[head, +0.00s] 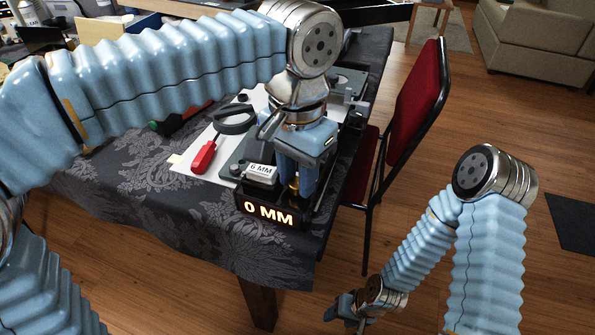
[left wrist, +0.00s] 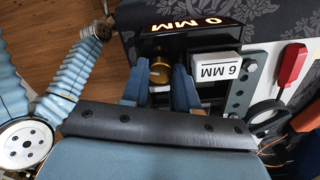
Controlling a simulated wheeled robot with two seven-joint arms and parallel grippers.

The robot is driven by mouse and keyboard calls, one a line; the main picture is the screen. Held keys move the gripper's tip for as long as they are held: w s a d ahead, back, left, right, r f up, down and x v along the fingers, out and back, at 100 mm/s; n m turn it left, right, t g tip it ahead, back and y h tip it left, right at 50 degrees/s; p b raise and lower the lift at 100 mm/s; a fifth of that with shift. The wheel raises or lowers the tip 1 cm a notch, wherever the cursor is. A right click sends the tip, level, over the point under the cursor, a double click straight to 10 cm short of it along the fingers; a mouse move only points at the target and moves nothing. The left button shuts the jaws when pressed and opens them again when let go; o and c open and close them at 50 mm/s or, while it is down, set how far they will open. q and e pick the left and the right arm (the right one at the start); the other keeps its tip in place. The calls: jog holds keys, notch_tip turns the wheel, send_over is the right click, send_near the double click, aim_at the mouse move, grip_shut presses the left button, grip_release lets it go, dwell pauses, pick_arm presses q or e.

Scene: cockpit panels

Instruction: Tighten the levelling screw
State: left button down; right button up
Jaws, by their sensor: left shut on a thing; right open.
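The levelling screw is a small brass knob (head: 294,187) at the front right of a dark device on the table; it also shows in the left wrist view (left wrist: 160,69). My left gripper (head: 296,188) points down over it, its blue fingers on either side of the knob and shut on it. The fingers partly hide the screw in the head view. A lit display (head: 268,214) in front reads "0 MM" and shows upside down in the left wrist view (left wrist: 185,24). My right gripper (head: 343,311) hangs open and empty, low beside the table.
A white block marked "6 MM" (head: 261,171) sits left of the screw. A red chair (head: 410,105) stands right of the table.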

pick_arm(q)
jog(key=shift+m, duration=0.3)
jog(key=c, duration=0.8)
grip_release()
jog(key=shift+c, duration=0.2)
